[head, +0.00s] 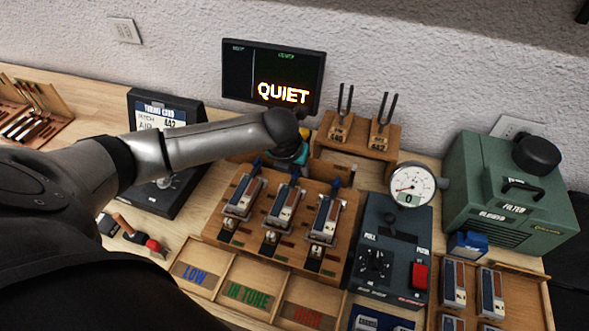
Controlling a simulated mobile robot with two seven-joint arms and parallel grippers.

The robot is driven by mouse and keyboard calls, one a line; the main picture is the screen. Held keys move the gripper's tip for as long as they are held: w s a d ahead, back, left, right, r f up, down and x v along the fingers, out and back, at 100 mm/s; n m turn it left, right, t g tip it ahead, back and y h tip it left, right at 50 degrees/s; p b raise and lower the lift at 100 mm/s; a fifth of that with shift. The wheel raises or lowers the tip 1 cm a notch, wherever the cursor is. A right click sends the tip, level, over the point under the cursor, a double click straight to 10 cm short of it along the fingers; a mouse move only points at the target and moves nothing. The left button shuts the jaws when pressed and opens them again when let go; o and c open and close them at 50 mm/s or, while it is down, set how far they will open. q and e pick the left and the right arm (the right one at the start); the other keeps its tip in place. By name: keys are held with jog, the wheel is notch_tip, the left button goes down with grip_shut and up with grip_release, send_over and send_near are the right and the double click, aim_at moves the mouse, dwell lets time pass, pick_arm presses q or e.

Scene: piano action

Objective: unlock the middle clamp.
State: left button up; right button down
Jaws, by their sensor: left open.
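A wooden fixture (232,240) holds three metal reed-like pieces side by side, each at its own clamp. The middle clamp (285,204) stands between the left clamp (243,196) and the right clamp (325,220). A small dark blue upright part shows at the back of each. My left arm reaches in from the left above the bench. Its gripper (291,154) is open, just behind the fixture and near the back of the middle clamp. The wrist hides most of the fingers, so contact cannot be told. My right gripper is out of view.
A screen (274,95) reading QUIET stands behind, with two tuning forks (343,105) on a wooden block to its right. Sorting trays (245,293) lie in front.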

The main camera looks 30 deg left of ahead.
pick_arm(q)
jog(key=shift+w+f, duration=0.15)
jog(key=shift+f, duration=0.25)
grip_shut()
dwell(0.4)
